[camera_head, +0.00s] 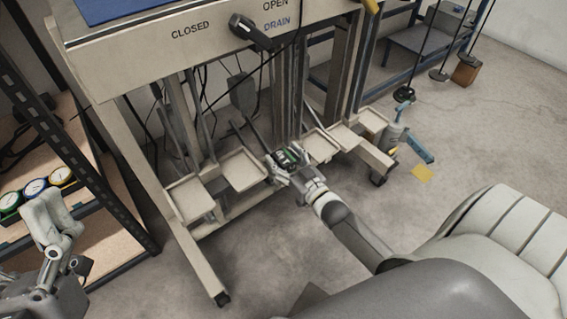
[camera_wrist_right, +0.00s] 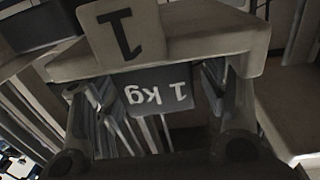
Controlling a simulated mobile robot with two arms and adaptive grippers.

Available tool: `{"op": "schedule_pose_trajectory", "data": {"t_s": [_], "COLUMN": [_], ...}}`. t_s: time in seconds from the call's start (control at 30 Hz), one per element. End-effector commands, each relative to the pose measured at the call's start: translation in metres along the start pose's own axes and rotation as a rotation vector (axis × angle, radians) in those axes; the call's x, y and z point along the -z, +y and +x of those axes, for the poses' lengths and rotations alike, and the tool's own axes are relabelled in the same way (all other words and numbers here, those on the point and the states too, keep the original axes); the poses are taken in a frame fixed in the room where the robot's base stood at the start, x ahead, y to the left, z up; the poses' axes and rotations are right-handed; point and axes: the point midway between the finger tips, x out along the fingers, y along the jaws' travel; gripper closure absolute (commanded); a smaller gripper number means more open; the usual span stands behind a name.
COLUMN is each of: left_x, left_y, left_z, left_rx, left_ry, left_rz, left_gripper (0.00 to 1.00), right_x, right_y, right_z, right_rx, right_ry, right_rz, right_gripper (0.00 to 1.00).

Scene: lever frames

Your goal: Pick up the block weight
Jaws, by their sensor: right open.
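The block weight (camera_wrist_right: 160,92) is a dark grey block marked "1 kg", upside down in the right wrist view. My right gripper (camera_head: 286,160) is open at the front of the lever frame, among the small beige trays. In the wrist view its fingers stand left and right of the block; whether they touch it is unclear. In the head view the gripper largely hides the block. My left gripper (camera_head: 62,265) is at the lower left, away from the block; its jaws are unclear.
The lever frame (camera_head: 190,60) has several small trays, including one left of my gripper (camera_head: 242,170). A shelf (camera_head: 110,195) with round gauges stands at left. A yellow sheet (camera_head: 422,173) lies on the floor at right.

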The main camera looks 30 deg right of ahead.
Motion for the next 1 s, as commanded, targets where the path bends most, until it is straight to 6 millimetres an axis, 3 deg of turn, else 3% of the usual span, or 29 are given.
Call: {"op": "schedule_pose_trajectory", "data": {"t_s": [0.27, 0.8, 1.0], "left_x": [0.0035, 0.0032, 0.0034], "left_y": [0.0004, 0.0004, 0.0004], "left_z": [-0.0001, -0.0001, 0.0002], "left_rx": [0.000, -0.001, -0.001], "left_ry": [0.018, 0.016, 0.016], "left_rz": [-0.001, -0.001, -0.001], "left_gripper": [0.09, 0.09, 0.09], "right_x": [0.0004, 0.0004, 0.0052], "right_y": [0.0000, -0.0002, -0.0003], "right_z": [0.0022, 0.0020, 0.0033], "right_rx": [0.000, 0.000, 0.001], "right_ry": [0.000, 0.001, 0.012], "right_rz": [0.000, 0.000, 0.000], "right_gripper": [0.34, 1.00, 1.00]}}
